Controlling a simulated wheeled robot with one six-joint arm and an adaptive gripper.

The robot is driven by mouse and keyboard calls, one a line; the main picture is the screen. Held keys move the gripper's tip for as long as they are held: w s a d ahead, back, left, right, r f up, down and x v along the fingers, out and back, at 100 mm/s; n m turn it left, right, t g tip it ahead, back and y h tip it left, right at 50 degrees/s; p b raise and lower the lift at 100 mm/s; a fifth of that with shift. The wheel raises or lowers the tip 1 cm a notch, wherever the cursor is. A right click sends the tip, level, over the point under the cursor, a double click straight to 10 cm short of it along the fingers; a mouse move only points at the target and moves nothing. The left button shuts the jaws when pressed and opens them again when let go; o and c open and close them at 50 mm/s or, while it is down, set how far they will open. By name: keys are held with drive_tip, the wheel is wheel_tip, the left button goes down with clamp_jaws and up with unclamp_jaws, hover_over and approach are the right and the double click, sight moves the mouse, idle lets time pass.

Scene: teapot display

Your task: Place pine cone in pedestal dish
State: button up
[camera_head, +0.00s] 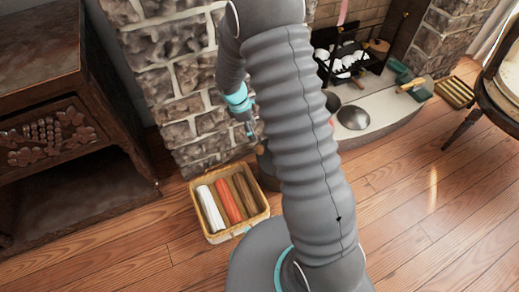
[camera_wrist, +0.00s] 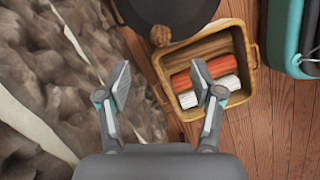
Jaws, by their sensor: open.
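A small brown rounded thing, apparently the pine cone (camera_wrist: 160,35), shows at the near edge of a dark round surface (camera_wrist: 185,12) in the wrist view. I cannot tell whether it rests on that surface or beside it. My gripper (camera_wrist: 160,84) is open, with nothing between its fingers, and the pine cone lies beyond its tips. In the head view my gripper (camera_head: 249,130) hangs in front of the stone wall. A grey round dish (camera_head: 353,117) stands on the hearth, possibly the pedestal dish; its base is not clear.
A basket (camera_head: 262,212) with white, red and brown rolls stands on the wooden floor; it also shows in the wrist view (camera_wrist: 250,55). The stone wall (camera_head: 170,75) is close to my gripper. A dark carved cabinet (camera_head: 50,125) stands left. Floor at lower right is clear.

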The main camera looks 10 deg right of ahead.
sight(258, 147)
drive_tip(key=x, duration=0.8)
drive_tip(key=shift+a+b, duration=0.1)
drive_tip(key=shift+b, duration=0.3)
wheel_tip(258, 147, down, 5)
drive_tip(key=shift+r+b, duration=0.25)
drive_tip(key=shift+b, duration=0.05)
drive_tip(key=shift+f, duration=0.45)
drive_tip(key=shift+c, duration=0.2)
drive_tip(key=c, duration=0.9)
drive_tip(key=shift+o, duration=0.2)
drive_tip(key=shift+r, duration=0.15)
